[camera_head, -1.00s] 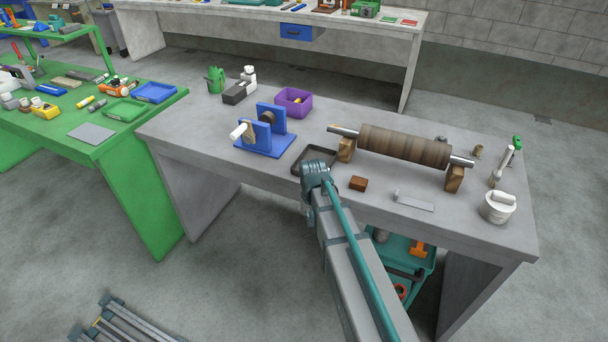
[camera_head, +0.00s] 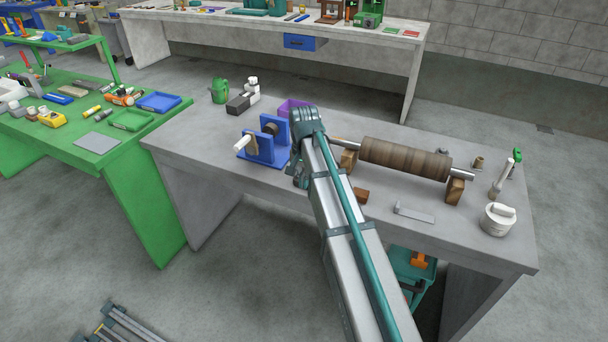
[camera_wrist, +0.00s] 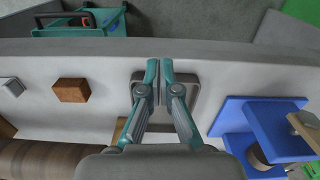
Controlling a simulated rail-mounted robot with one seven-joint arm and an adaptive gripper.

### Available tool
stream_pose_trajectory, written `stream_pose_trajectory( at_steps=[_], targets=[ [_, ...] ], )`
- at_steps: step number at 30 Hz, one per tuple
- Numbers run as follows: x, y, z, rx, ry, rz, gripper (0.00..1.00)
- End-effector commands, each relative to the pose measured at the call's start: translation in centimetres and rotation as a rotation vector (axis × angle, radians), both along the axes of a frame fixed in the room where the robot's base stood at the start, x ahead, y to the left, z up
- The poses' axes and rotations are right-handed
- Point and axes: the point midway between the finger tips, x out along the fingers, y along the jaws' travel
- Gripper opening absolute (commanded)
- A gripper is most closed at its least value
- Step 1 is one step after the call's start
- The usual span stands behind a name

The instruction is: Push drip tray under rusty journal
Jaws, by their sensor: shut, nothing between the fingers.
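The drip tray is a shallow dark grey tray (camera_wrist: 197,84) on the grey bench, seen in the wrist view behind and around my fingers. In the head view my arm hides it. My gripper (camera_wrist: 159,64) is shut and empty, its fingertips together over the tray near the bench's front edge. I cannot tell whether they touch the tray. A brown, rusty-looking roller (camera_head: 405,158) with bare metal shaft ends rests on two wooden blocks, to the right of my arm. Part of it shows at the lower left of the wrist view (camera_wrist: 35,160). Which part is the rusty journal is unclear.
A blue stand (camera_head: 262,157) is left of my arm; it is close beside the tray in the wrist view (camera_wrist: 262,120). A small brown block (camera_head: 361,195) and a metal plate (camera_head: 414,213) lie before the roller. A purple bin (camera_head: 287,105) is behind.

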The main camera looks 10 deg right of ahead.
Motion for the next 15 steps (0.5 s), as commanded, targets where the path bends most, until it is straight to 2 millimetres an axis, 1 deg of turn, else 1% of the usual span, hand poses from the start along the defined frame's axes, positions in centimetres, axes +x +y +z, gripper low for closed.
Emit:
stream_pose_trajectory(
  at_steps=[3,12,15],
  targets=[
    [-0.1,0.0,-2.0,0.0,0.002,0.001,0.0],
    [-0.1,0.0,-6.8,0.0,0.002,0.001,0.0],
    [1.8,-0.9,-6.5,-0.001,-0.001,-0.001,0.0]
  ],
)
